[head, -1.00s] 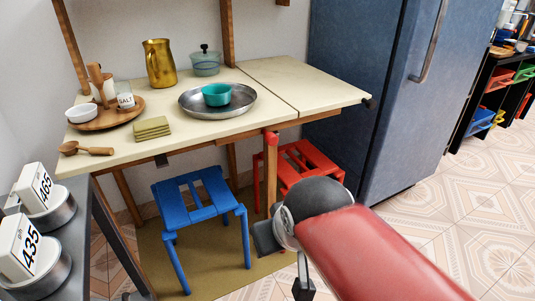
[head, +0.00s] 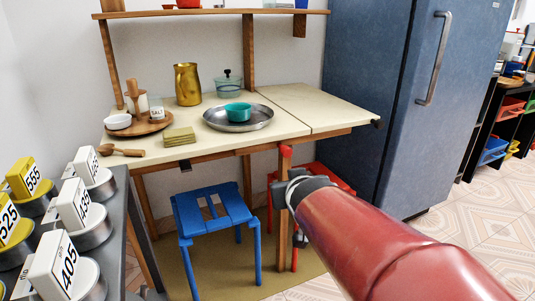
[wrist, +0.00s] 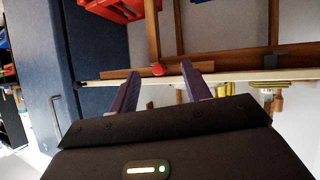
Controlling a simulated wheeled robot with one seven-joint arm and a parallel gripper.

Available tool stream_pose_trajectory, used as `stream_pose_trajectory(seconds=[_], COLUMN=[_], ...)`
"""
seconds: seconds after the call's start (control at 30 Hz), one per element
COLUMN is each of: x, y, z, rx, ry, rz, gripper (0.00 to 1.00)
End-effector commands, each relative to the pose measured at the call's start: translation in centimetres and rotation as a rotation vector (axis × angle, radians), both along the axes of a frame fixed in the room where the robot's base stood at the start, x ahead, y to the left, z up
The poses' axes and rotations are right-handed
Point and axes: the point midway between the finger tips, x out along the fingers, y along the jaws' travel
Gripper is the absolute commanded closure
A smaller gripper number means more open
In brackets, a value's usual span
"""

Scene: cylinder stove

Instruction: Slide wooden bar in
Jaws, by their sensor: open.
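The table (head: 222,145) has a cream top and wooden legs, with a flat leaf (head: 320,107) on its right. A wooden bar with a red end (head: 286,150) shows under the front edge, where the leaf meets the main top. In the upside-down wrist view the red end (wrist: 158,69) appears between my fingers, against a wooden rail. My gripper (wrist: 157,72) is open with nothing visibly held. In the head view my dark wrist is just below the red end, and my red arm hides most of the gripper. The bar's length under the top is hidden.
A blue stool (head: 212,212) stands under the table and a red stool (head: 325,178) is behind my arm. A blue fridge (head: 385,100) borders the leaf. A dark stand with numbered cylinders (head: 85,215) is at left. A pan (head: 240,125) sits on the table.

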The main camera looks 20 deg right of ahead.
Motion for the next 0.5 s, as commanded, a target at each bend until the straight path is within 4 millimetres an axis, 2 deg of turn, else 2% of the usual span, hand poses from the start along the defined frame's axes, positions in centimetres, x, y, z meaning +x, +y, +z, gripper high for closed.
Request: stream_pose_trajectory(seconds=[0.1,0.23,0.33,0.5], x=[3.5,6.9,8.7,10.1], y=[-2.6,-4.9,-6.1,-7.1], z=[-0.3,-0.3,-0.6,-1.3], rx=[-0.024,-0.03,-0.014,0.031], ry=[-0.118,-0.263,-0.358,-0.466], rz=[0.015,0.079,0.145,0.249], gripper=[0.52,0.52,0.52,0.52])
